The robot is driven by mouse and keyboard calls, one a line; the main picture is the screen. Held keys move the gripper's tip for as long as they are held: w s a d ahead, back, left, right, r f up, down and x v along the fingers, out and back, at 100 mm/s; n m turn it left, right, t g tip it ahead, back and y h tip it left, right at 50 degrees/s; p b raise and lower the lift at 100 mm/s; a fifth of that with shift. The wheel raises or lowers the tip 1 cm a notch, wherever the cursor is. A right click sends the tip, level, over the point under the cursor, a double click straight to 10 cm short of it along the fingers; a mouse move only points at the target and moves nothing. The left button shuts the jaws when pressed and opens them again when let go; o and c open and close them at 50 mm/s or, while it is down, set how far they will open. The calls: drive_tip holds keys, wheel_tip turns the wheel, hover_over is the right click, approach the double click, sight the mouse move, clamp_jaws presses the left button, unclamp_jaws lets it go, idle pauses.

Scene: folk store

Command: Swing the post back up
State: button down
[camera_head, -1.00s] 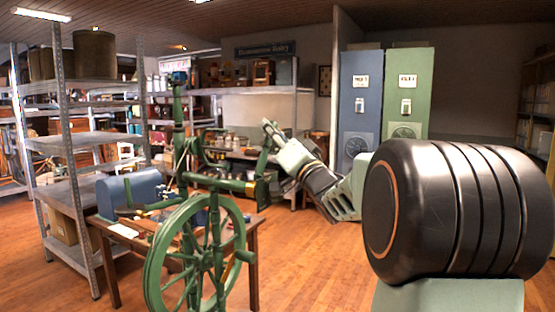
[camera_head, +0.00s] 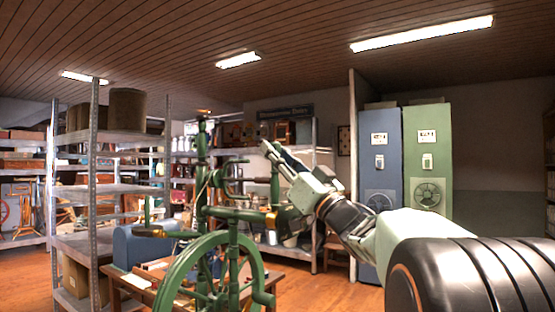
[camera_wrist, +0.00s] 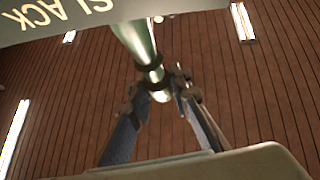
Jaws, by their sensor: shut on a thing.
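The green spinning wheel (camera_head: 222,262) stands in front of me, beside a low wooden table. Its slim green post (camera_head: 275,184) stands about upright on the right end of the frame. My gripper (camera_head: 267,150) reaches in from the right and is shut on the post near its upper end. In the wrist view, the shiny green post (camera_wrist: 138,40) with dark rings runs down to my fingertips (camera_wrist: 166,86), which meet around its end. The exact contact is partly hidden by the fingers.
A blue box (camera_head: 143,245) sits on the wooden table to the left. Blue (camera_head: 372,160) and green (camera_head: 428,155) cabinets stand at the back right. A panel lettered SLACK (camera_wrist: 60,18) crosses the wrist view's top left.

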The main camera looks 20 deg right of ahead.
drive_tip(key=shift+a, duration=0.1)
drive_tip(key=c, duration=1.7)
unclamp_jaws()
drive_tip(key=shift+c, duration=0.2)
drive_tip(key=shift+s, duration=0.1)
drive_tip(key=v, duration=1.2)
